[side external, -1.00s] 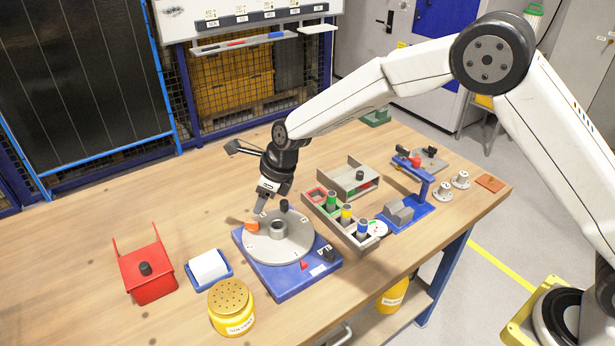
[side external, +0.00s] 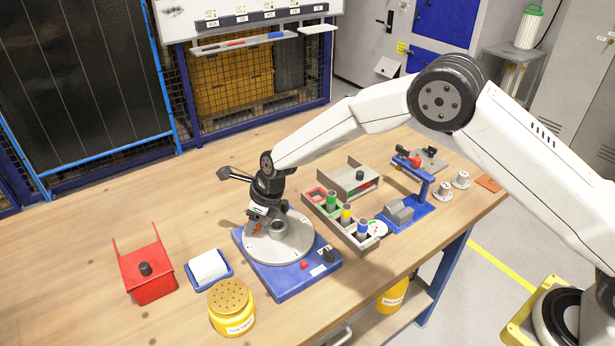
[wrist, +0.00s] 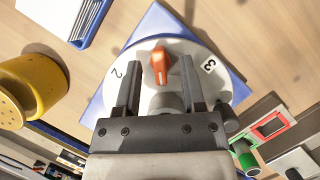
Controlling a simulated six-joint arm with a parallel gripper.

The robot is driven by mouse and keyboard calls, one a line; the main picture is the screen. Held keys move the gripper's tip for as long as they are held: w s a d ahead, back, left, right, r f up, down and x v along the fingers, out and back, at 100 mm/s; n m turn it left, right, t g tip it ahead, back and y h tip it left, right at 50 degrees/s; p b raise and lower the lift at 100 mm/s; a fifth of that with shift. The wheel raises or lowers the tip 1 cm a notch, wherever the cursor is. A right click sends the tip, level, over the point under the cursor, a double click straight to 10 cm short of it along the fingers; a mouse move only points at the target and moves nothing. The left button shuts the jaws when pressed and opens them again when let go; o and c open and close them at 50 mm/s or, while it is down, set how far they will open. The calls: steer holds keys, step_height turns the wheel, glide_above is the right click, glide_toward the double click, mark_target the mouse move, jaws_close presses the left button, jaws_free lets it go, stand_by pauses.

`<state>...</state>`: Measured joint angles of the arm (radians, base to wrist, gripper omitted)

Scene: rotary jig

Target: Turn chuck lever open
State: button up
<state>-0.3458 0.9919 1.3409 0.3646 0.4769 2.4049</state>
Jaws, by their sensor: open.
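The rotary jig has a round grey disc (side external: 285,248) on a blue base (side external: 283,290). An orange lever (wrist: 159,64) stands on the disc between the numbers 2 and 3 in the wrist view. In the side view only a little of the orange lever (side external: 256,227) shows beside my gripper. My gripper (wrist: 160,56) is open, with one finger on each side of the lever and visible gaps. The side view shows my gripper (side external: 254,223) low over the left part of the disc. The central chuck is partly hidden by my gripper in the wrist view.
A grey rack with coloured cylinders (side external: 345,217) stands right of the jig. A yellow tin (side external: 230,305), a blue tray with a white block (side external: 208,268) and a red bin (side external: 148,278) stand left and in front. The bench behind left is clear.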

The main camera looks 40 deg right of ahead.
steer(key=shift+f, duration=0.2)
jaws_close()
